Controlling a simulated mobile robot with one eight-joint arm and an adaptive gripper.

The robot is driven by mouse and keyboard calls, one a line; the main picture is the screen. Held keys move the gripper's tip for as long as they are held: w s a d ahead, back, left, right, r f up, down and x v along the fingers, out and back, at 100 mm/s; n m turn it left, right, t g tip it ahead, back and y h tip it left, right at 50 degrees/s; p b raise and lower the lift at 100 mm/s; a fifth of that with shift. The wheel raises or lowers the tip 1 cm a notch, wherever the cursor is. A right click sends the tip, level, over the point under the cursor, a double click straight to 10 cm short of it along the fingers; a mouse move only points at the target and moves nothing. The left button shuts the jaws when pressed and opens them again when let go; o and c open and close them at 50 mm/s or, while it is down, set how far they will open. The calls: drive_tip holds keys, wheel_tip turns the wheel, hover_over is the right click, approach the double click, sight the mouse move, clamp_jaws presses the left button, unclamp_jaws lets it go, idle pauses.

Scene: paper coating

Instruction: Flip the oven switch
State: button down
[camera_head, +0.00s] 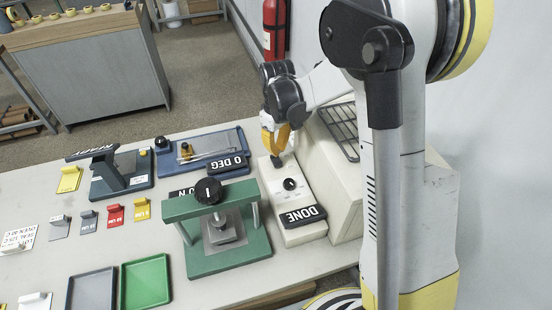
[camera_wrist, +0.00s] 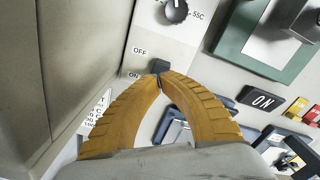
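The oven's control panel (camera_head: 284,200) is a pale strip beside the large pale oven body (camera_head: 333,185). It carries a black dial (camera_head: 290,184), also in the wrist view (camera_wrist: 176,11), and a small black switch (camera_head: 276,162) at the far end. In the wrist view the switch (camera_wrist: 160,66) sits beside printed OFF and ON labels; which way it is set I cannot tell. My gripper (camera_head: 273,150) points down at the switch. In the wrist view its orange fingers (camera_wrist: 161,80) come together at the tips, right against or just above the switch, partly hiding its base.
A black DONE plate (camera_head: 302,216) lies on the panel's near end. A green press (camera_head: 225,258) stands left of it. The far table edge is behind my gripper.

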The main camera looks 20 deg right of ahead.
sight(277, 161)
drive_tip(key=shift+f+b, duration=1.9)
drive_tip(key=shift+f, duration=0.45)
idle(1.0)
drive_tip(key=shift+r+p, duration=2.25)
drive_tip(key=shift+r, duration=1.3)
drive_tip(key=shift+s+r, duration=0.15)
drive_tip(key=shift+r, duration=0.1)
drive_tip(key=s+r+m+t+b, duration=0.3)
drive_tip(key=s+r, duration=0.1)
drive_tip(key=s, duration=0.6)
drive_tip(key=s+r+m+t+b, duration=0.3)
drive_tip(key=s+r+t, duration=0.1)
drive_tip(key=s, duration=0.6)
drive_tip(key=shift+s, duration=0.3)
